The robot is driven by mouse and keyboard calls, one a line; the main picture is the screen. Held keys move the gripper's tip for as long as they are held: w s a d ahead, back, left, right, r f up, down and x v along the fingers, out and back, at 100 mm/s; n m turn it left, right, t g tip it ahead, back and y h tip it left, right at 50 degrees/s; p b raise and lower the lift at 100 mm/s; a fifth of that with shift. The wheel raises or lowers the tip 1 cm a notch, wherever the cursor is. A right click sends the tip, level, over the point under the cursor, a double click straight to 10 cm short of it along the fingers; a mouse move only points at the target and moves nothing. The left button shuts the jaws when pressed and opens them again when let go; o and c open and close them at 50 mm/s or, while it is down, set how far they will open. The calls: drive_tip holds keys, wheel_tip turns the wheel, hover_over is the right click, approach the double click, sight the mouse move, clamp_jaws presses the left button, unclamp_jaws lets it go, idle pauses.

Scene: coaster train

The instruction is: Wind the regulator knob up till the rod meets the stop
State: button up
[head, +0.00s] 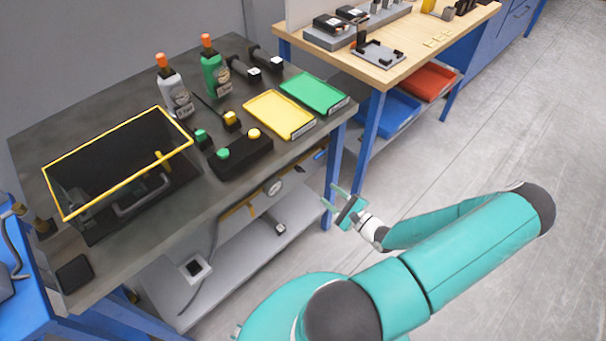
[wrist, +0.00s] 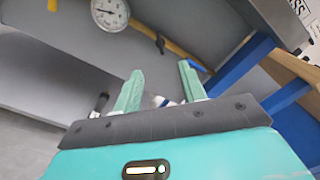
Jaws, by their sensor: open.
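My gripper (head: 335,197) is open and empty in the head view, off the right front corner of the dark bench. In the wrist view its two green fingers (wrist: 160,71) stand apart, with nothing held between them. A round white dial gauge (head: 274,187) sits under the bench top, left of my gripper; it also shows at the top of the wrist view (wrist: 110,12). A yellow pipe (wrist: 180,50) with a small dark fitting (wrist: 160,43) runs beyond the fingers. I cannot tell which part is the regulator knob, the rod or the stop.
The dark bench (head: 235,195) carries a yellow-rimmed bin (head: 118,196), bottles, a button box (head: 240,155) and yellow and green trays. A blue leg (wrist: 243,65) stands right of the fingers. A grey lower shelf (head: 220,285) lies below. Open floor (head: 500,130) lies right.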

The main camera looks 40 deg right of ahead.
sight(299, 169)
drive_tip(key=w, duration=1.3)
drive_tip(key=shift+w+a, duration=0.15)
drive_tip(key=shift+a, duration=0.05)
clamp_jaws()
